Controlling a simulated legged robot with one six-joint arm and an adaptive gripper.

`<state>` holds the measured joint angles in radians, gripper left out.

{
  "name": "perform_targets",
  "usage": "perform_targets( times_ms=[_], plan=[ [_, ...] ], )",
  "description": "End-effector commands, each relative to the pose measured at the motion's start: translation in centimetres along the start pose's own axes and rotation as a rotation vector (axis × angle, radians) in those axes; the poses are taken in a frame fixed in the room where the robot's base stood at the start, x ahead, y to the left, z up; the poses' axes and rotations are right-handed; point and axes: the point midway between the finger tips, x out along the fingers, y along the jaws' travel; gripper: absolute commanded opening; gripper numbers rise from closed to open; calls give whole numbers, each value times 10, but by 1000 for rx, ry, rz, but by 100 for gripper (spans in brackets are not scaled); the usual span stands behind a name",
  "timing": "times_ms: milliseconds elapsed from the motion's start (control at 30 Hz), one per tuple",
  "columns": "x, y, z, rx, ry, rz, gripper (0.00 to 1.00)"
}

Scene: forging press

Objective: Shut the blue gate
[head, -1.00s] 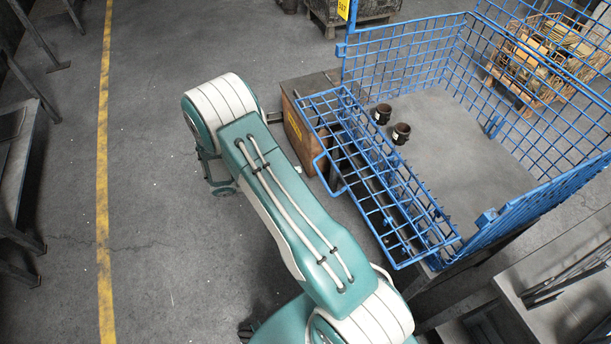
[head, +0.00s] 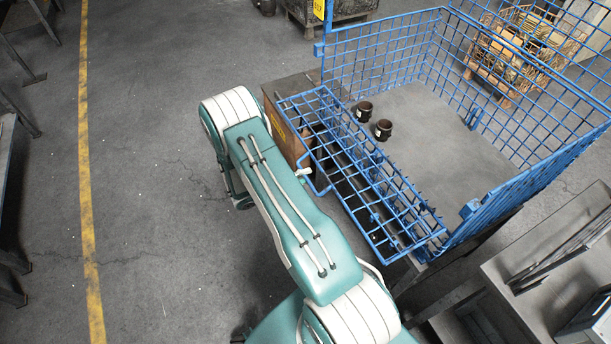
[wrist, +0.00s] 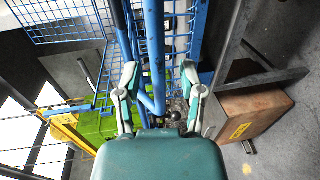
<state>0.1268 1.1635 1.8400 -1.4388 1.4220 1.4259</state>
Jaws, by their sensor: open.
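The blue gate (head: 375,195) is a wire-mesh flap on the front of the blue cage (head: 392,72). It hangs folded outward and down, away from the cage opening. A bent blue handle loop (head: 322,186) sticks out from its near edge. My gripper (wrist: 159,72) is open, with one finger on each side of blue bars (wrist: 154,55) in the wrist view. I cannot tell whether the fingers touch them. In the head view a pale tip of my gripper (head: 304,172) shows beside the handle loop; my arm hides the rest.
Two dark cups (head: 383,129) stand on the cage floor. A brown box (head: 287,137) is close behind my gripper under a dark table. A grey bench (head: 555,262) stands at the right. The floor left of my arm is clear up to the yellow line (head: 87,200).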

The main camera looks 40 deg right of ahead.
Motion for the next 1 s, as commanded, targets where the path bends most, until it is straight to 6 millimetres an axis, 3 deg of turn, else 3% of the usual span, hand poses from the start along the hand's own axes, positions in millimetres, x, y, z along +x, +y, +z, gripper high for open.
perform_targets(
  times_ms=[333, 433, 467, 1000],
  plan=[
    [5, 0, 0, 0, 1, -1, 51],
    [5, 0, 0, 0, 1, -1, 6],
    [5, 0, 0, 0, 1, -1, 0],
    [2, 8, -7, 1, 1, -35, 0]
  ],
)
